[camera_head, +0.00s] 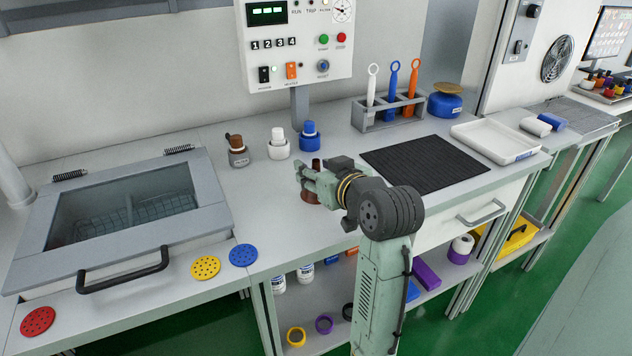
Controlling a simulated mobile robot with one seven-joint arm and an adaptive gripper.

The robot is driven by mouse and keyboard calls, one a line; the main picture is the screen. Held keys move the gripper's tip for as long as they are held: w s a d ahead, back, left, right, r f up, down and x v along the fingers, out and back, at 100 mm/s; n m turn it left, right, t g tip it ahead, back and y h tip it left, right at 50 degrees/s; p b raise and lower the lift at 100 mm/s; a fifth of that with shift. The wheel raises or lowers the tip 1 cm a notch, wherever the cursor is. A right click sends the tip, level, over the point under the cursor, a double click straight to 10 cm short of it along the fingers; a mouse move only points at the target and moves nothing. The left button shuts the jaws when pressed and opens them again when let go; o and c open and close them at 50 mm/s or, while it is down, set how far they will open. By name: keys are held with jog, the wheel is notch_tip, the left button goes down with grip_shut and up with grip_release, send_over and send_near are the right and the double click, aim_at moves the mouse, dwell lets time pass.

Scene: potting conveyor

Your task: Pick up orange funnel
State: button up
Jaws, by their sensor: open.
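I cannot make out a clear orange funnel. An orange tool (410,88) with a ring handle stands upright in the grey rack (362,121) at the back of the counter, to the right of a blue tool and a white one. A small orange object (352,251) shows on the lower shelf, mostly hidden behind my arm, so its shape is unclear. My gripper (304,178) is open, over the counter, left of the black mat. A brown object (308,196) shows just below it, partly covered; I cannot tell whether they touch.
Small bottles (279,144) stand behind my gripper. A black mat (425,163) and white tray (495,142) lie to the right. A glass-lidded basin (125,205) is at left, with coloured discs (206,267) in front. The lower shelf (320,300) holds rings and boxes.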

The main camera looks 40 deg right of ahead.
jog(key=shift+w+f, duration=0.1)
jog(key=shift+w, duration=0.15)
jog(key=shift+c, duration=0.4)
grip_shut()
